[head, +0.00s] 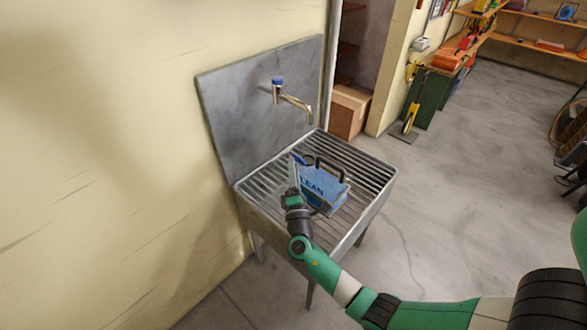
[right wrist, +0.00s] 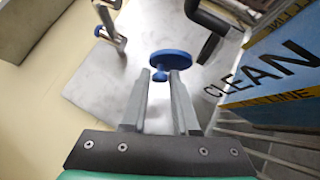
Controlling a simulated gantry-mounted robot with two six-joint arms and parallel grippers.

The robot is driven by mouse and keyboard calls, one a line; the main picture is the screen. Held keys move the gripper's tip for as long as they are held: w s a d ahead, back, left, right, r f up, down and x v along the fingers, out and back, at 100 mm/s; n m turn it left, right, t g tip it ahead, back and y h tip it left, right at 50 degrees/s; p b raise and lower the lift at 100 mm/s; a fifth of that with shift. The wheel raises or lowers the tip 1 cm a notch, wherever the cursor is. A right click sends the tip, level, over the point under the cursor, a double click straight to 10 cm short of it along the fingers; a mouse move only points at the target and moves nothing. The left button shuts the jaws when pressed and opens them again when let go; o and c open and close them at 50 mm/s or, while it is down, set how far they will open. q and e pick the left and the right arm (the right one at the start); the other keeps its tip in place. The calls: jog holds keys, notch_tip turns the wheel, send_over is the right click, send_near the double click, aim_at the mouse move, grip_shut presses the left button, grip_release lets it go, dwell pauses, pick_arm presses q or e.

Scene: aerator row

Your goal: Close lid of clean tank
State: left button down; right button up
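The clean tank (head: 325,190) is a blue box with a dark carry handle, lettered "CLEAN", on the slatted sink grate. In the right wrist view its lettered side (right wrist: 275,70) is at the right. A blue round lid (right wrist: 170,59) with a small knob stands raised at the tank's left; in the head view it is small (head: 303,158). My right gripper (right wrist: 162,77) is open, its two fingertips on either side of the knob, with a narrow gap visible. In the head view my right gripper (head: 294,172) is beside the tank's left side. My left gripper is out of view.
The metal sink (head: 375,205) stands against a grey backsplash (head: 240,100) with a blue-topped tap (head: 290,98) above the grate. A cardboard box (head: 347,112) stands behind it. The floor to the right is largely clear.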

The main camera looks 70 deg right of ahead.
grip_shut()
